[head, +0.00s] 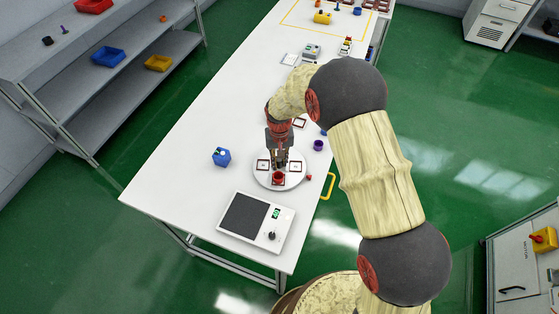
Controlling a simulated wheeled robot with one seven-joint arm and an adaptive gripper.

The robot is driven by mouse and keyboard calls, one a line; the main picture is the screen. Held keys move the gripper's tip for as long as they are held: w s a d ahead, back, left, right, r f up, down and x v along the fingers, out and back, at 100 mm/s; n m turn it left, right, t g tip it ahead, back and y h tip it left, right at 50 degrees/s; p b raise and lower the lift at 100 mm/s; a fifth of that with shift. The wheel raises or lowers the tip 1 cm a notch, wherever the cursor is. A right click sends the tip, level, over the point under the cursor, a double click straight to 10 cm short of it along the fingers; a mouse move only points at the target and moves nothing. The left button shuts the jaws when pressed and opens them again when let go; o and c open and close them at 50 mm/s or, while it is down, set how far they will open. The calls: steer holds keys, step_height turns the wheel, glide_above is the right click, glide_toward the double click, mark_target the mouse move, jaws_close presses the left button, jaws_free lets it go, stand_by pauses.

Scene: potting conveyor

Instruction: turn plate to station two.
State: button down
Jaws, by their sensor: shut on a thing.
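The round white plate (261,178) lies on the long white table, carrying dark-framed square stations. One square (263,165) is at its left and another (295,166) at its right. A red piece (278,178) sits at the plate's front edge. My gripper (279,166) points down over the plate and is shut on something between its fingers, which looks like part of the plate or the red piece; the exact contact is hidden. My arm reaches in from the right and covers the plate's back part.
A blue box (221,157) stands left of the plate. A scale-like device (256,222) lies in front. A purple cup (318,145) and a small red piece (309,177) are at the right, near a yellow handle (328,187).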

mark_target(279, 160)
steer(key=shift+m, duration=1.8)
steer(key=c, duration=1.9)
jaws_free()
steer(key=shift+a, duration=0.1)
steer(key=shift+r, duration=0.15)
step_height(279, 160, up, 12)
steer(key=shift+f, duration=0.1)
